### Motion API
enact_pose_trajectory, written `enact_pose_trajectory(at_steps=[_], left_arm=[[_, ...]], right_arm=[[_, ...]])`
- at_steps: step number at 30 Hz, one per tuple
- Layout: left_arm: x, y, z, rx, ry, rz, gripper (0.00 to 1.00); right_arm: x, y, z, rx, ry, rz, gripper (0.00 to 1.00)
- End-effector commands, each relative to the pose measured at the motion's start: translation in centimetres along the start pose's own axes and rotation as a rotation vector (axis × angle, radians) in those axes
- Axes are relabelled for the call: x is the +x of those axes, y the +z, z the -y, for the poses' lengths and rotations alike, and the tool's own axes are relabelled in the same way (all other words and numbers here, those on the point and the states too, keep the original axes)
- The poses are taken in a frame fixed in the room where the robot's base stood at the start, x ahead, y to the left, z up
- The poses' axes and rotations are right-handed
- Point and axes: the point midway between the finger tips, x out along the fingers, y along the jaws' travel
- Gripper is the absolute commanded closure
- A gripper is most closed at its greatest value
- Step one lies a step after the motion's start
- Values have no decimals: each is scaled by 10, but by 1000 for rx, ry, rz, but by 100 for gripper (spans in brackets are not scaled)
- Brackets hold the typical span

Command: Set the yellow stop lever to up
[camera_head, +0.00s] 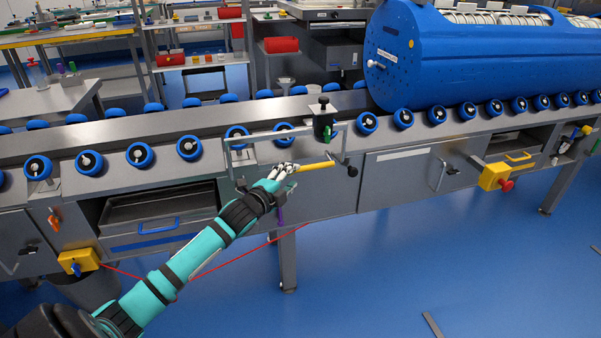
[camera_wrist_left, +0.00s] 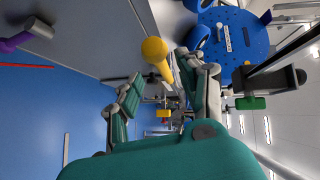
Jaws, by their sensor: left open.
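The yellow stop lever (camera_head: 317,166) sticks out roughly level from a bracket on the front of the roller conveyor. In the left wrist view its round yellow knob (camera_wrist_left: 155,48) faces the camera, with the shaft running away behind it. My left gripper (camera_head: 286,169) is at the lever's left end. In the left wrist view its two fingers (camera_wrist_left: 162,75) are apart, with the lever between or just in front of them; contact cannot be told. The gripper partly hides the lever's near end in the head view. My right gripper is not in view.
A large blue drum (camera_head: 450,60) lies on the conveyor at the right. A dark block with a green tab (camera_head: 324,122) stands above the lever. A yellow box with a red button (camera_head: 495,177) is farther right. A purple handle (camera_wrist_left: 17,42) hangs nearby. The blue floor in front is mostly clear.

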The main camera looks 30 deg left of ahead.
Motion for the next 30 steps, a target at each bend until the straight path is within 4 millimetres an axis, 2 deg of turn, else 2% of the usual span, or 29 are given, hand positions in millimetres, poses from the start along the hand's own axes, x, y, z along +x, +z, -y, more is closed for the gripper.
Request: enact_pose_trajectory(at_steps=[3,9,15,22,30], left_arm=[[26,0,0,-1,-3,1,60],[53,0,-1,-3,0,0,60],[63,-1,0,0,-1,-1,60],[63,0,0,-1,0,-1,60],[63,0,0,-1,0,-1,94]], right_arm=[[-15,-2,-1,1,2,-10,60],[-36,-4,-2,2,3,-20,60],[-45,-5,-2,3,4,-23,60],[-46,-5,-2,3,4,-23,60],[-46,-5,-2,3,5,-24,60]])
